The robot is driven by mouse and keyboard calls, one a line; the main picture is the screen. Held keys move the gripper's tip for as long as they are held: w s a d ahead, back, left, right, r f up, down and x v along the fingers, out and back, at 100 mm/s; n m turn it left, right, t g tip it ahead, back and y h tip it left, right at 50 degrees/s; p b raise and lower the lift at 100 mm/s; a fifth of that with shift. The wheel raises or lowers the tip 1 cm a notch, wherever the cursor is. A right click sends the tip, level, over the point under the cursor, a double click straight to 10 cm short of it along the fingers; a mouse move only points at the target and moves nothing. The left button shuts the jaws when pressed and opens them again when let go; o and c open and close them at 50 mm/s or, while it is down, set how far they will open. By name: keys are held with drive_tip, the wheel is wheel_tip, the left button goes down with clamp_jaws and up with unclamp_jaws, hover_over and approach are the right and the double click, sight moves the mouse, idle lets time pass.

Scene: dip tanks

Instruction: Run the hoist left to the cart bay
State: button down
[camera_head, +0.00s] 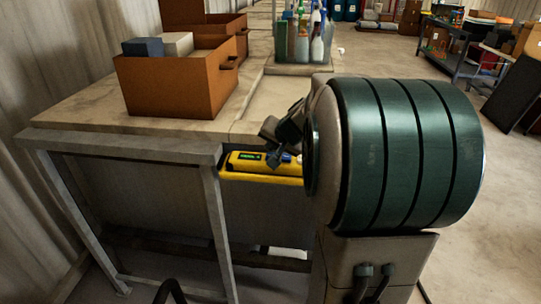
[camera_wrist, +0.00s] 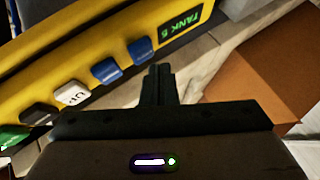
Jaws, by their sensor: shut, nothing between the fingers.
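The yellow control pendant (camera_head: 262,167) lies at the front edge of the bench in the head view, partly hidden by my arm. In the wrist view the pendant (camera_wrist: 75,50) crosses the upper left. Its green display (camera_wrist: 179,37) reads "TANK 5". Beside the display are two blue buttons (camera_wrist: 142,50) (camera_wrist: 110,71), a white button marked "UP" (camera_wrist: 72,95), a dark button (camera_wrist: 36,115) and a green one (camera_wrist: 12,138). My gripper (camera_wrist: 159,70) is shut and empty, its tips close to the blue button nearest the display. I cannot tell whether they touch. I see no hoist or cart bay.
An orange-brown bin (camera_head: 175,85) with a blue and a pale block stands on the bench, another bin (camera_head: 225,28) behind it. Several bottles (camera_head: 303,45) stand at the bench's far end. A grey frame (camera_head: 130,145) edges the bench front.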

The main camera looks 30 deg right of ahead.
drive_tip(key=shift+f, duration=0.15)
drive_tip(key=shift+f+b, duration=0.35)
drive_tip(key=shift+b, duration=0.3)
